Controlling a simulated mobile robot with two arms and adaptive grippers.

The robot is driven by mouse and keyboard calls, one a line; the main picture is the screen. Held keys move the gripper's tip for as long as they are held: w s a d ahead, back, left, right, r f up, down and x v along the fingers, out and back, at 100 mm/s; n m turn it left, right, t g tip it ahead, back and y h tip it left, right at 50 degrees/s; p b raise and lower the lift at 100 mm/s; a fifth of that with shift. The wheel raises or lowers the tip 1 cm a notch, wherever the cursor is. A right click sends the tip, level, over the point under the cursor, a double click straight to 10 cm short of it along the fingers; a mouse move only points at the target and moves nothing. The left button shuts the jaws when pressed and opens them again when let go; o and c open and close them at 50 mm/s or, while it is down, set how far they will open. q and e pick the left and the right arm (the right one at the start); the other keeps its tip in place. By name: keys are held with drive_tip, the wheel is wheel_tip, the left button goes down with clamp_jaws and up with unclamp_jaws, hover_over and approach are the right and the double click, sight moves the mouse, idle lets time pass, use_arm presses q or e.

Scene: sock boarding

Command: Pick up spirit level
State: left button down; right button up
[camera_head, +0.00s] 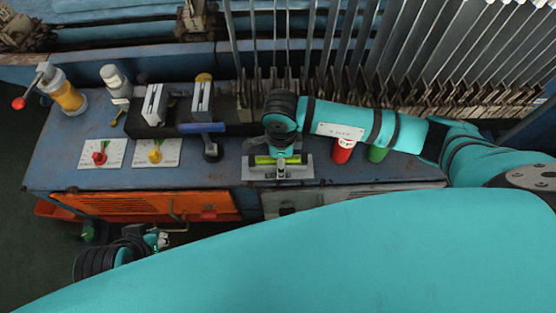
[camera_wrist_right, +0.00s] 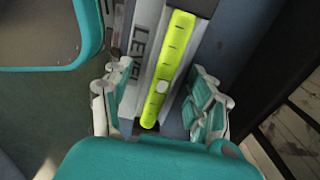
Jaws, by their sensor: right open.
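The spirit level is a grey block with a yellow-green strip; it lies near the front edge of the blue bench in the head view (camera_head: 250,171). In the right wrist view the level (camera_wrist_right: 170,70) shows its strip and the word LEVEL. My right gripper (camera_wrist_right: 158,103) is open, with one finger on each side of the level; whether they touch it is unclear. In the head view my right wrist hides part of the level. My left gripper (camera_head: 155,240) is low at the left, below the bench front; its jaws are too small to read.
The blue bench (camera_head: 225,175) holds a yellow cylinder (camera_head: 68,97), two dial plates (camera_head: 101,154), upright clamps (camera_head: 153,103), a red button (camera_head: 342,151) and a green one (camera_head: 377,153). A row of tall metal boards (camera_head: 400,50) stands behind. An orange vent panel (camera_head: 140,205) is below.

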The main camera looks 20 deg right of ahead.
drive_tip(key=shift+r, duration=0.1)
clamp_jaws()
drive_tip(key=shift+r, duration=0.15)
